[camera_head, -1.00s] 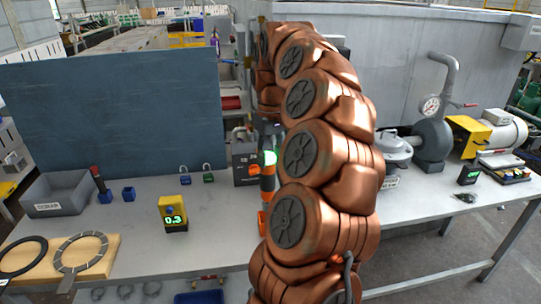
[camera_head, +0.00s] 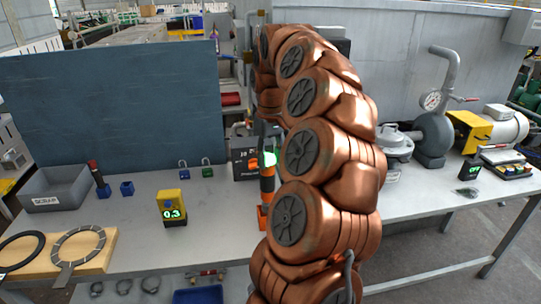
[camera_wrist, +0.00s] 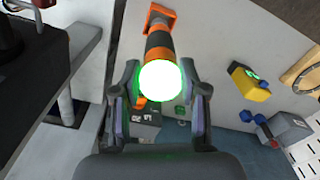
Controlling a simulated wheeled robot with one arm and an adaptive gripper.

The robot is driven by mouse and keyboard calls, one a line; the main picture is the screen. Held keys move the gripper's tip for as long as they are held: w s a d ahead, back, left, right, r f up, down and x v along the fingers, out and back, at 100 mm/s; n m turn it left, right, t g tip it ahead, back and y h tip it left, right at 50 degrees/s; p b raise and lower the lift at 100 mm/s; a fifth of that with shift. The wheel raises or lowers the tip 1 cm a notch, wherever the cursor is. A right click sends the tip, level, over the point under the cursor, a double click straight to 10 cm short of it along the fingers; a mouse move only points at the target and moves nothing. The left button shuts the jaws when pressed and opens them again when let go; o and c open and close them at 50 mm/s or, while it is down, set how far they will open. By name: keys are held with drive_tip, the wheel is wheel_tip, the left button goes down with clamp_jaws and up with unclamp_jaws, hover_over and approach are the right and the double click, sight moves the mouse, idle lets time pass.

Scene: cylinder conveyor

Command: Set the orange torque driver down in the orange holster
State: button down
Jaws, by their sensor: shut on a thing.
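The orange and black torque driver (camera_head: 267,184) stands about upright, its top glowing green. In the wrist view the driver (camera_wrist: 158,43) is between the two fingers of my gripper (camera_wrist: 160,90), which is shut on it near the glowing end. In the head view my gripper (camera_head: 268,138) is partly hidden by my arm. The orange holster (camera_head: 262,218) is at the table's front edge, right below the driver. It also shows in the wrist view (camera_wrist: 157,14), around or just beyond the driver's lower end. I cannot tell how deep the driver sits in it.
A dark case (camera_head: 243,163) with an orange part stands behind the driver. A yellow meter (camera_head: 171,208) stands to the left, with padlocks (camera_head: 195,171) and a grey bin (camera_head: 54,190) farther off. A pump (camera_head: 432,138) stands on the right. Bare tabletop lies between meter and driver.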

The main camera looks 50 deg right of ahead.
sight(270, 174)
drive_tip(key=shift+f+b, duration=0.8)
drive_tip(key=shift+f, duration=0.7)
drive_tip(key=shift+f+b, duration=1.15)
drive_tip(key=shift+f, duration=0.25)
drive_tip(key=c, duration=0.5)
unclamp_jaws()
drive_tip(key=shift+c, duration=0.2)
drive_tip(key=shift+r, duration=3.8)
